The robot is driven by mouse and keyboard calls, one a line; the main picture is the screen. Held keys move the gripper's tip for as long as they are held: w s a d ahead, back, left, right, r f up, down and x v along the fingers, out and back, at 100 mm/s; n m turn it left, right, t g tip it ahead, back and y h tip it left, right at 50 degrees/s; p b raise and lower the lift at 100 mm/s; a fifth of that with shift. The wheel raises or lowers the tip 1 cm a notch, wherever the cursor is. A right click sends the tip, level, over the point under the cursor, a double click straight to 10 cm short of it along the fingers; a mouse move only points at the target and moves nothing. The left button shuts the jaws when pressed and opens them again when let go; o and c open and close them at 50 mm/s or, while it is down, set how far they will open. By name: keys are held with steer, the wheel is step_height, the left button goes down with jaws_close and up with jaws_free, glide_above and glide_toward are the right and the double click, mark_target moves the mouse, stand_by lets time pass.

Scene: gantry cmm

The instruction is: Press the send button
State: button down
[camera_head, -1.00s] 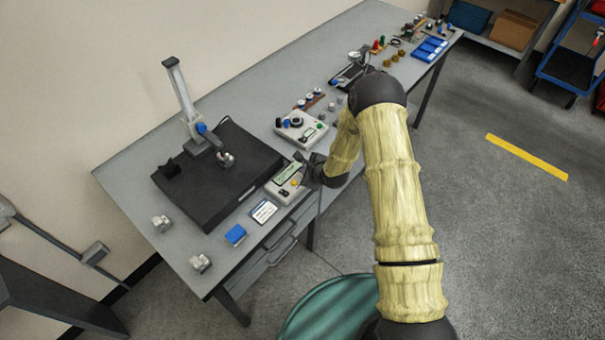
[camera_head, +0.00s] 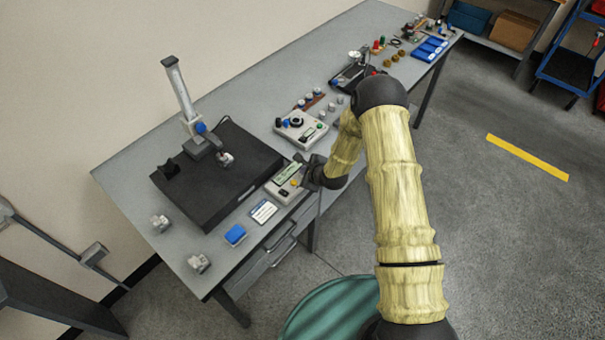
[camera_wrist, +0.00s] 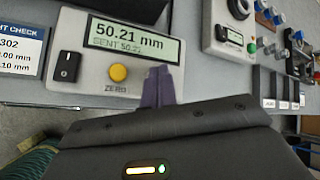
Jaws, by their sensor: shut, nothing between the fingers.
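The readout box (camera_wrist: 90,52) fills the upper left of the wrist view. Its screen (camera_wrist: 130,36) reads "50.21 mm" with "SENT 50.21" below. A round yellow button (camera_wrist: 119,72) marked ZERO and a black rocker switch (camera_wrist: 68,67) sit under the screen. No send button shows; the area right of ZERO is covered by my fingers. My gripper (camera_wrist: 158,86) is shut and empty, its tips over the box's lower right, just right of ZERO. Whether they touch it I cannot tell. In the head view the box (camera_head: 280,194) is at the bench's front edge, beside my gripper (camera_head: 299,160).
A black plate with a gauge stand (camera_head: 215,195) lies left of the box. A white card (camera_head: 263,211) and a blue block (camera_head: 235,234) lie nearer. A second control box (camera_head: 300,130) is behind. Small parts crowd the bench's far end.

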stand_by(0.4)
steer(key=shift+r+p, duration=0.5)
steer(key=shift+r, duration=0.35)
steer(key=shift+r+p, duration=1.5)
steer(key=shift+r, duration=1)
